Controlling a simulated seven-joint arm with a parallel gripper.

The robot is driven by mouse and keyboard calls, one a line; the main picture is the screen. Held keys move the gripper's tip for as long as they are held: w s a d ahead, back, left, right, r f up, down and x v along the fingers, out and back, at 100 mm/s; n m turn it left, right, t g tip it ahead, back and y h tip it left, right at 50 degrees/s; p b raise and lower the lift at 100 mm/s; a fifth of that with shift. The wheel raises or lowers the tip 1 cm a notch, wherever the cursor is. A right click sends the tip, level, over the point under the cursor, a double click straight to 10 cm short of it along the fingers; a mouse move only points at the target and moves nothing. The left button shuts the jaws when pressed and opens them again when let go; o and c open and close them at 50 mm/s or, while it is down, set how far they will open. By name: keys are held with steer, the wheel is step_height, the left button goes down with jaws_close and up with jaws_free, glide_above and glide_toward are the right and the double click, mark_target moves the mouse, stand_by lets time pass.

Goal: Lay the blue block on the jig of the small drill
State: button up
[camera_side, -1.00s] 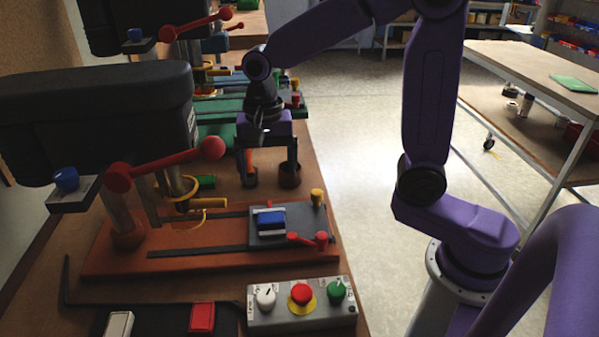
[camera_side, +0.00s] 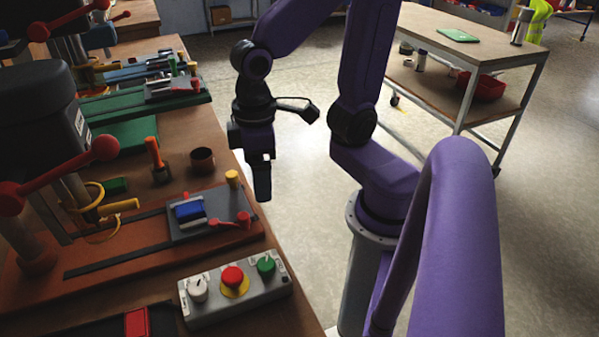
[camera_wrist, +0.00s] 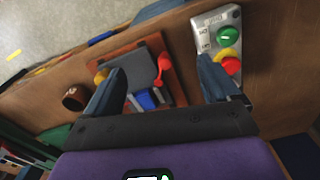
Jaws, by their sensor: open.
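The blue block (camera_side: 189,211) lies on the grey jig plate (camera_side: 232,206) of the nearest drill, with a white strip along its side. In the wrist view the blue block (camera_wrist: 146,100) is partly cut off by my gripper's body and shows between the fingers. My gripper (camera_side: 262,192) hangs pointing down to the right of the jig, by the bench's right edge, apart from the block. In the wrist view my gripper (camera_wrist: 163,82) has its two fingers wide apart with nothing held between them.
A control box (camera_side: 236,287) with white, red and green knobs stands in front of the jig. A dark cup (camera_side: 202,160) and an orange-handled tool (camera_side: 155,155) stand behind it. A red lever (camera_side: 232,222) and yellow knob (camera_side: 232,179) rise from the jig plate.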

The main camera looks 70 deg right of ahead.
steer(key=s+d+n, duration=0.2)
steer(key=s+n, duration=0.3)
steer(key=s, duration=0.1)
steer(key=shift+s+d+f+n, duration=0.35)
steer(key=shift+f+n, duration=0.05)
steer(key=shift+f, duration=0.05)
stand_by(0.9)
